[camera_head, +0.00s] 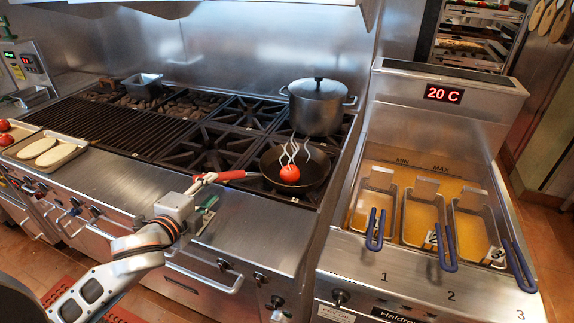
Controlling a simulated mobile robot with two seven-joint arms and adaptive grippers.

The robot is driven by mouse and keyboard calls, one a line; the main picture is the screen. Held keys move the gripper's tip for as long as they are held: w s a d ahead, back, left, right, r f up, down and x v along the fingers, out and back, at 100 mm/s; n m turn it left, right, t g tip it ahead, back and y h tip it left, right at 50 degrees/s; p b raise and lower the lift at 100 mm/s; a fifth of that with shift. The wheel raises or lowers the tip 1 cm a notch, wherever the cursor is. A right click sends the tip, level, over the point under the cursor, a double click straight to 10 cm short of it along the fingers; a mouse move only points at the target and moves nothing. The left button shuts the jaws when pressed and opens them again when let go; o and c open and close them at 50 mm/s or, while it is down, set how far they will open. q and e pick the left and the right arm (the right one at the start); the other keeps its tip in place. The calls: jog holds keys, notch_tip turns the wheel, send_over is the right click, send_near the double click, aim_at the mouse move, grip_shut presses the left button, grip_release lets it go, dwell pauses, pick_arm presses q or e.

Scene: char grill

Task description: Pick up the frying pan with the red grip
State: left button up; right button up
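The dark frying pan (317,190) sits on the right front burner of the stove. My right gripper is not in view.
A lidded steel pot (316,108) stands behind the pan. A fryer (432,88) with several blue-handled baskets is at the right. Trays with pale and red food (48,160) lie at the left. The front ledge (258,228) is mostly clear.

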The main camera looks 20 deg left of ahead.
aim_at(224, 177)
pick_arm(q)
jog(key=shift+w, duration=0.55)
jog(key=shift+w+f, duration=0.15)
jog(key=shift+w, duration=0.2)
jog(key=x, duration=0.4)
jog(key=shift+w+d, duration=0.2)
jog(key=shift+d, duration=0.15)
jog(key=shift+w, duration=0.35)
grip_shut()
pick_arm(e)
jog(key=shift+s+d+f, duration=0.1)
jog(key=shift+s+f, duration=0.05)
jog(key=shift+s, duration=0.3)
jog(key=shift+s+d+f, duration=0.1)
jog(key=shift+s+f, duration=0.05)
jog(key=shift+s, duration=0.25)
